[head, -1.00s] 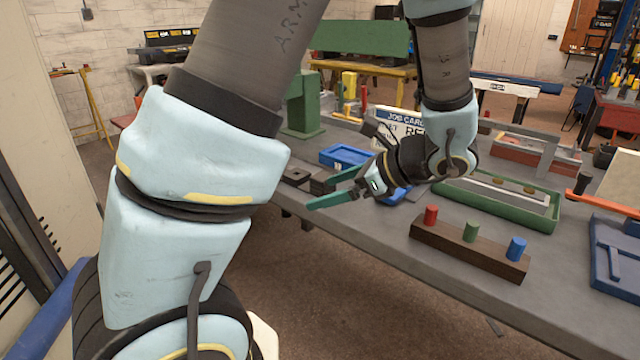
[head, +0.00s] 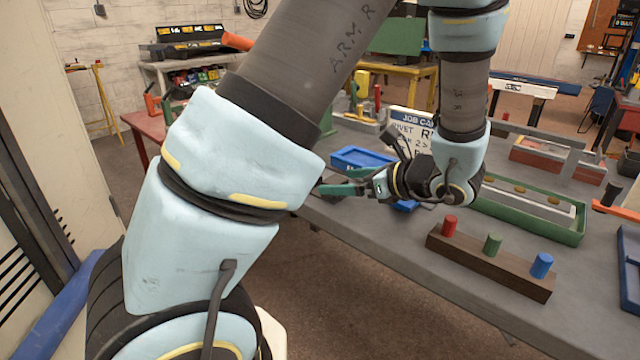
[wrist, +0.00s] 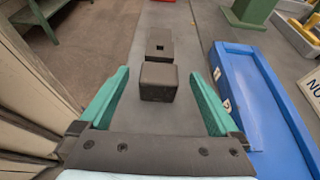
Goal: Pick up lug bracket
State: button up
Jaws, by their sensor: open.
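The lug bracket (wrist: 158,82) is a dark grey-brown part on the bench: a raised block nearer me and a low flat piece with a square hole behind it. I take both as one part, but cannot see the join clearly. My gripper (wrist: 159,73) is open, its two green fingers on either side of the block with a gap at each side. In the head view my gripper (head: 335,181) is near the bench's edge, and the arm and fingers hide most of the bracket.
A blue tray (wrist: 250,100) lies close to the right finger; it also shows in the head view (head: 345,157). A job card sign (head: 408,118) stands behind my wrist. A wooden block with coloured pegs (head: 490,262) and a green tray (head: 530,222) are to the right.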

aim_at(328, 182)
jog(key=p+x, duration=0.1)
jog(key=x, duration=0.3)
jog(key=shift+w+a+f, duration=0.2)
jog(key=shift+a+f, duration=0.05)
jog(key=shift+a, duration=0.05)
grip_shut()
dwell(0.6)
